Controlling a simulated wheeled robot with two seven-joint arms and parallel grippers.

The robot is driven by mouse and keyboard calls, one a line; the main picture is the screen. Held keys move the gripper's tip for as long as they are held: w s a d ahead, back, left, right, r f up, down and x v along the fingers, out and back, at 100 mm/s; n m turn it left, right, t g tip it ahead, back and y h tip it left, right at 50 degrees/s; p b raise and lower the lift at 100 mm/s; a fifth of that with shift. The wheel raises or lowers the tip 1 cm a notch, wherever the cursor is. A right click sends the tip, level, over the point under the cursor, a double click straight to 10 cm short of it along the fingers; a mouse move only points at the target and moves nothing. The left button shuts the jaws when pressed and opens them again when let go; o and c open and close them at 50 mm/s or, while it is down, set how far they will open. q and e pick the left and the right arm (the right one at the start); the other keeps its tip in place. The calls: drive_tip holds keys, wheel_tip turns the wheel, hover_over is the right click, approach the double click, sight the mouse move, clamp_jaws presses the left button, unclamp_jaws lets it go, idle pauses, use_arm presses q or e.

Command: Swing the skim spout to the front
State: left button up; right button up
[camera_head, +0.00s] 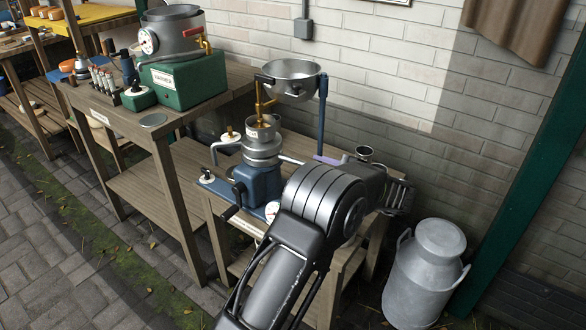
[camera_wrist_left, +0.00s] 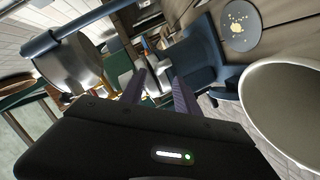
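The separator's blue body (camera_head: 262,185) stands on the lower bench, with a metal stack (camera_head: 262,145) and a wide supply bowl (camera_head: 290,75) above. A bent grey spout (camera_head: 222,148) sticks out to the left. Another pipe (camera_head: 290,159) points right towards my left gripper. I cannot tell from labels which is the skim spout. My left gripper (camera_head: 328,160) is right of the separator, its fingers mostly hidden by my arm. In the wrist view its two purple fingers (camera_wrist_left: 158,95) are apart, with the blue body beyond; I see nothing clamped. My right gripper is not in view.
A blue post (camera_head: 322,115) stands by the bowl. A grey milk can (camera_head: 425,275) stands on the ground at right. A green box (camera_head: 180,85) with a metal pot (camera_head: 172,35) is on the left bench. A round rim (camera_wrist_left: 285,105) is close at right in the wrist view.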

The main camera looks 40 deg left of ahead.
sight(274, 155)
use_arm(q)
drive_tip(key=shift+a+f, duration=0.1)
drive_tip(key=shift+f, duration=0.05)
drive_tip(key=x, duration=0.8)
drive_tip(key=shift+c, duration=0.5)
clamp_jaws()
